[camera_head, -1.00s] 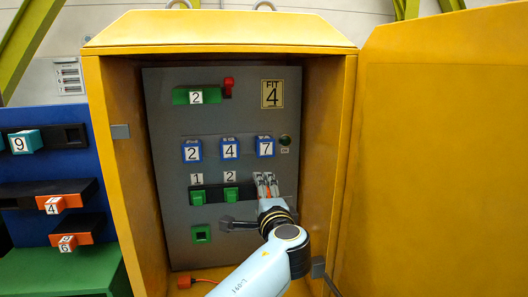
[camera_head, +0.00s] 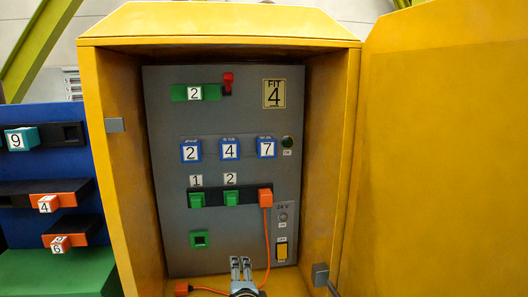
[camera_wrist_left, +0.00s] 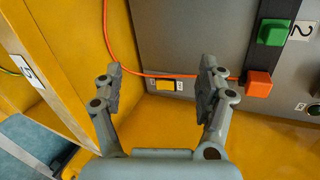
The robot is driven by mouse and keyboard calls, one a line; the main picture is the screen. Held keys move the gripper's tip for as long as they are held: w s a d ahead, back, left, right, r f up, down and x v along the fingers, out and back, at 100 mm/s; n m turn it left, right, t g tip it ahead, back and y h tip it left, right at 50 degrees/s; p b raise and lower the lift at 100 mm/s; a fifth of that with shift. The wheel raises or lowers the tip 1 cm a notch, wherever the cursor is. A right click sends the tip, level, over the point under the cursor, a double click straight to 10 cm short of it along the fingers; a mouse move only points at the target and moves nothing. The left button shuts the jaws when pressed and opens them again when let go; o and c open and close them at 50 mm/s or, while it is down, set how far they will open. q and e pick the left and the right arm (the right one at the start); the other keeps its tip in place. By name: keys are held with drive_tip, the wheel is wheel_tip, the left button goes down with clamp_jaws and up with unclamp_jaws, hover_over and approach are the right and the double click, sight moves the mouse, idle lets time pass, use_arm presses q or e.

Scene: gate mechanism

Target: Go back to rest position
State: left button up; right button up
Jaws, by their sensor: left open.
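My left gripper (camera_head: 241,266) is at the bottom middle of the head view, in front of the lower part of the grey panel (camera_head: 165,235). In the left wrist view its two fingers (camera_wrist_left: 160,85) are spread apart with nothing between them. An orange plug (camera_head: 265,198) sits at the right end of the black socket strip, and it also shows in the left wrist view (camera_wrist_left: 259,84). An orange cable (camera_head: 267,245) hangs from this plug. My right gripper is not in view.
The yellow cabinet (camera_head: 107,180) surrounds the panel, with its door (camera_head: 445,160) open at right. Green plugs (camera_head: 231,198) sit in the strip. A yellow switch (camera_head: 281,250) is at lower right. A second orange plug (camera_head: 181,288) lies on the cabinet floor. A blue rack (camera_head: 45,170) stands at left.

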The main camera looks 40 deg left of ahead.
use_arm(q)
drive_tip(key=shift+s+f, duration=0.25)
drive_tip(key=shift+f, duration=0.2)
drive_tip(key=shift+s+f, duration=0.2)
drive_tip(key=shift+f, duration=0.25)
drive_tip(key=s+f+g+h+b, duration=0.2)
drive_tip(key=s+f+b, duration=0.1)
drive_tip(key=s+f, duration=0.8)
drive_tip(key=s+f+g+h+b, duration=0.25)
drive_tip(key=s+f, duration=0.55)
drive_tip(key=f, duration=0.6)
drive_tip(key=s+d+f+n+g+h+b, duration=0.1)
drive_tip(key=s+d+f+n, duration=0.1)
drive_tip(key=s+f, duration=0.3)
drive_tip(key=s+d+f+n+g+h+b, duration=0.1)
drive_tip(key=s+f+n, duration=0.3)
drive_tip(key=s, duration=0.8)
drive_tip(key=s+d+f+n+g+h+b, duration=0.1)
drive_tip(key=s+d+f+n+g+h, duration=0.1)
drive_tip(key=s+f, duration=0.4)
drive_tip(key=s+d+n+h, duration=0.1)
drive_tip(key=s+d+n, duration=0.1)
drive_tip(key=s, duration=0.1)
drive_tip(key=shift+s, duration=0.2)
drive_tip(key=shift+d+f, duration=0.1)
